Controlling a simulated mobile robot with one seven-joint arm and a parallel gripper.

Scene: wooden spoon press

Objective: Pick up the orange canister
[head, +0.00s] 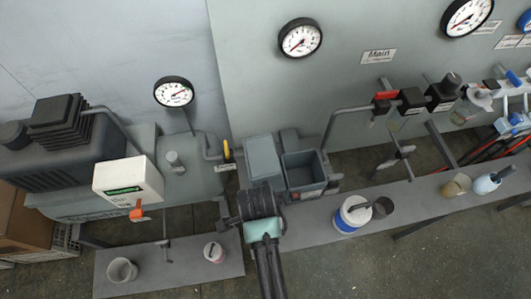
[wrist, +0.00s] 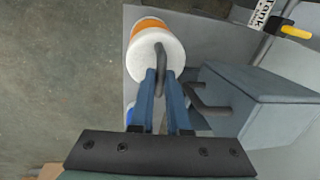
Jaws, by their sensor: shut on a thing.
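The orange canister (wrist: 153,40) shows in the wrist view, with an orange band, a white lid and a grey handle. My gripper (wrist: 161,72) has its blue fingers close together on the handle. I cannot tell if the canister is clear of the surface under it. In the head view my wrist and arm cover the fingers, and I cannot make out the held canister there.
A grey box (wrist: 265,100) stands close to the right of my fingers. A blue-and-white canister (head: 352,214) and a dark cup (head: 383,207) stand to the right.

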